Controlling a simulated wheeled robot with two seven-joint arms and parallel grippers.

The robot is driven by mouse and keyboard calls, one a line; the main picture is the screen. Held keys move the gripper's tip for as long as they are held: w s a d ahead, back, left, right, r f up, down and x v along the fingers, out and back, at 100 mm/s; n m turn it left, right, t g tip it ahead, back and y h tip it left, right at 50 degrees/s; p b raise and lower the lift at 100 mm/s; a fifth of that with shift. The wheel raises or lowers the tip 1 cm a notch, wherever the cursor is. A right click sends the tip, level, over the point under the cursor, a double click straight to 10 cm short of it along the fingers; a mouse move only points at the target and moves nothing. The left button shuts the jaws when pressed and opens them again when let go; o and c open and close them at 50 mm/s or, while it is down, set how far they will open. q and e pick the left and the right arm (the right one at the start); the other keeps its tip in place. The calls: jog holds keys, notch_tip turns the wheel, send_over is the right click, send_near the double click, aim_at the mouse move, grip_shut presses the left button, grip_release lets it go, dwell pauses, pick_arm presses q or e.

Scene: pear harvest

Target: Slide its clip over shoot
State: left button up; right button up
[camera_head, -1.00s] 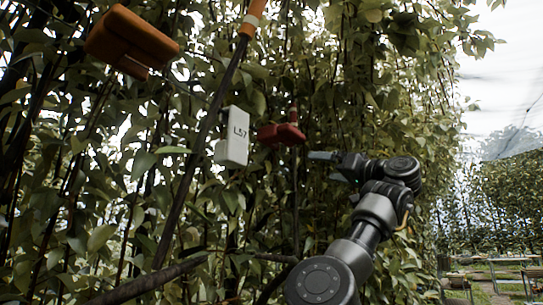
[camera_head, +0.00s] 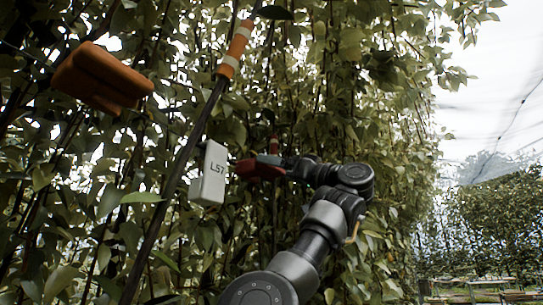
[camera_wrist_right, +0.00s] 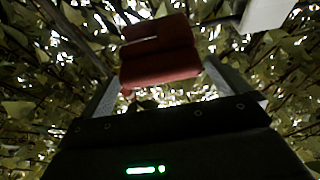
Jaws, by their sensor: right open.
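A white box (camera_head: 211,174) marked L57 hangs among the leaves, slightly tilted; its corner also shows in the wrist view (camera_wrist_right: 268,14). A red clip-like block (camera_head: 258,168) is just right of it, with a short red upright part (camera_head: 274,143) behind. My right gripper (camera_head: 284,167) reaches the red block from the right. In the wrist view, the red block (camera_wrist_right: 158,62) lies between or just beyond the open fingers (camera_wrist_right: 161,76); I cannot tell whether they touch it. A dark slanted stem (camera_head: 180,165) passes left of the box. Which shoot is meant is unclear. My left gripper is out of view.
An orange block (camera_head: 100,77) hangs at upper left. An orange and white band (camera_head: 235,51) wraps the slanted stem's upper part. Dense leaves and thin stems fill the space around. Open ground with tables (camera_head: 485,290) lies far right.

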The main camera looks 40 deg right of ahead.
jog(key=shift+p+x, duration=0.5)
jog(key=shift+x, duration=0.6)
jog(key=shift+r, duration=0.1)
